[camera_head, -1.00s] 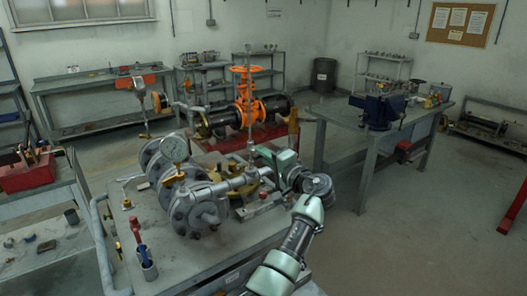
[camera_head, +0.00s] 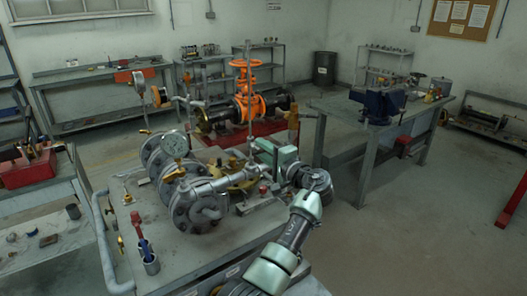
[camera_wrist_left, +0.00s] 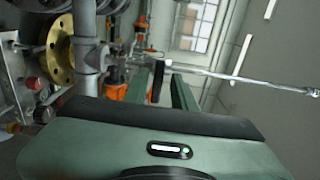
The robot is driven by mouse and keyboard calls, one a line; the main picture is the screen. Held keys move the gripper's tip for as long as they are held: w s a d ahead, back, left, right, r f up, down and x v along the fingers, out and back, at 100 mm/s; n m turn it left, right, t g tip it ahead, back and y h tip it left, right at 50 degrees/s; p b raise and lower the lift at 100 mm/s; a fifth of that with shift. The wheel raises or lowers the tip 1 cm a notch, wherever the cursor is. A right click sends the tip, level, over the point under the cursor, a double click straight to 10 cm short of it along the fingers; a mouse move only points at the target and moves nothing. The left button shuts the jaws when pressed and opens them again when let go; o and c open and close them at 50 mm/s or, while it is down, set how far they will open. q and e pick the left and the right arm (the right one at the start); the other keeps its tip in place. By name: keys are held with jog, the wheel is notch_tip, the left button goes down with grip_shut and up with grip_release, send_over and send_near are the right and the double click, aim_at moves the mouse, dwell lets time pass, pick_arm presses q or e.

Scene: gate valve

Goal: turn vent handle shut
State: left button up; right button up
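My left gripper (camera_head: 256,147) reaches in over the pipe assembly (camera_head: 205,190) on the near bench, its green body just right of a thin upright grey rod (camera_head: 248,95). In the left wrist view the rod (camera_wrist_left: 240,78) runs sideways, its lower end close to the fingertips (camera_wrist_left: 170,85). Whether the fingers touch or hold it, I cannot tell. A small red knob (camera_head: 263,189) sits below the gripper. Which part is the vent handle is not clear; the rod may belong to it. My right gripper is not in view.
An orange valve (camera_head: 247,90) is behind. A bench with a blue vise (camera_head: 380,106) stands right. Floor at lower right is free.

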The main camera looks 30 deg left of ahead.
pick_arm(q)
jog(key=shift+a+f, duration=0.1)
jog(key=shift+f, duration=0.05)
jog(key=shift+s+d+f, duration=0.1)
jog(key=shift+s+d, duration=0.05)
jog(key=shift+d, duration=0.35)
jog(key=b+v, duration=0.2)
jog(key=v, duration=0.4)
jog(key=shift+s+d+b, duration=0.15)
jog(key=shift+d+b, duration=0.15)
jog(key=shift+d, duration=0.05)
